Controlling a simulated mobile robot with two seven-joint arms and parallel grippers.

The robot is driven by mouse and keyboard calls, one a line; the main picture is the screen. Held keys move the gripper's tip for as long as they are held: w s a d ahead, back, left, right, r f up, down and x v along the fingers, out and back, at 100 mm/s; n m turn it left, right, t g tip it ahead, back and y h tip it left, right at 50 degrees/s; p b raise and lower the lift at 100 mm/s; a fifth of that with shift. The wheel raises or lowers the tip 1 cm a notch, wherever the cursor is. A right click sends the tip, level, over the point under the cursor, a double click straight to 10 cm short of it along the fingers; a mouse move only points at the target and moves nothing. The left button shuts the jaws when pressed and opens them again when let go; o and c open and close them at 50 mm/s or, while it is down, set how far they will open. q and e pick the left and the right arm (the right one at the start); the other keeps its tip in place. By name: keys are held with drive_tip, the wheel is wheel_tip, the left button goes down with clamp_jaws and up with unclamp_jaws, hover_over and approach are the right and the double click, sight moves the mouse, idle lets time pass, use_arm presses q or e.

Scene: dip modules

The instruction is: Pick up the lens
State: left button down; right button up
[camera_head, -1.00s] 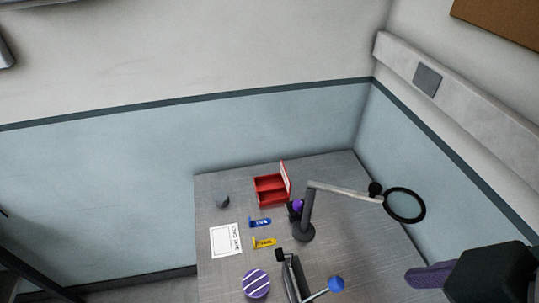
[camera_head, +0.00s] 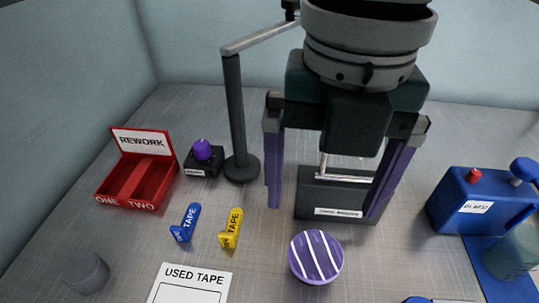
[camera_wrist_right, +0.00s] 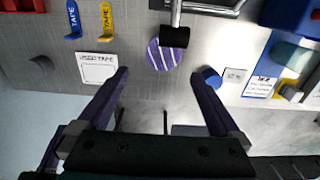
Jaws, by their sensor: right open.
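My right gripper (camera_head: 325,208) is open over the table, its two purple fingers apart on either side of a dark labelled block with a silver bar. The right wrist view shows the fingers (camera_wrist_right: 160,75) with nothing held between them. A slim post (camera_head: 233,115) on a round base carries an arm running behind my right wrist; the black ring lens on its end is not visible now. A small dark grey cylinder (camera_head: 85,271) stands at the lower left, and I cannot tell whether it is a lens. My left gripper is out of view.
A red two-part REWORK tray (camera_head: 137,185), a black box with a purple knob (camera_head: 202,150), blue (camera_head: 186,222) and yellow (camera_head: 231,228) tape tags, a USED TAPE card (camera_head: 192,285), a purple striped disc (camera_head: 316,257) and a blue device (camera_head: 475,205) crowd the table.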

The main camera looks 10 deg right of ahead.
sight(316, 254)
drive_tip(key=f, duration=0.4)
drive_tip(key=shift+d+f, duration=0.2)
drive_tip(key=shift+d, duration=0.1)
drive_tip(key=f, duration=0.5)
drive_tip(key=shift+s+f, duration=0.25)
drive_tip(key=c, duration=1.1)
drive_tip(key=shift+r, duration=0.15)
